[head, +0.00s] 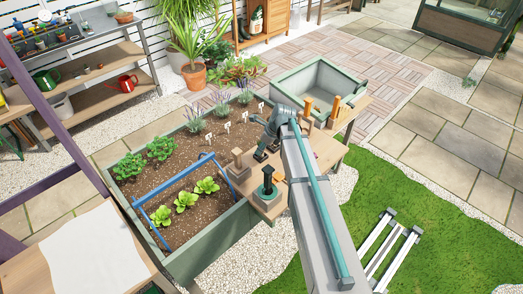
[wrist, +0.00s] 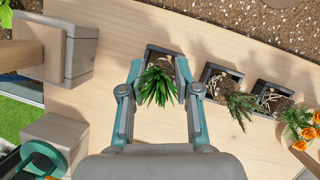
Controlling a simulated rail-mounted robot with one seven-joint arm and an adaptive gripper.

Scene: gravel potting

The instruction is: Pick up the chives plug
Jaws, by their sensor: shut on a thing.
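The chives plug (wrist: 158,85), a tuft of narrow green leaves with dark soil in a small dark square pot, is in the middle of the wrist view. My gripper (wrist: 160,65) has one finger on each side of it and is shut on it. The pot is over the light wooden shelf (wrist: 130,20); I cannot tell whether it touches the wood. In the head view my gripper (head: 261,156) is low over the shelf beside the planter bed, and my arm hides the plug there.
The planter bed (head: 225,243) holds seedlings, labels and a blue bar frame (head: 170,182).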

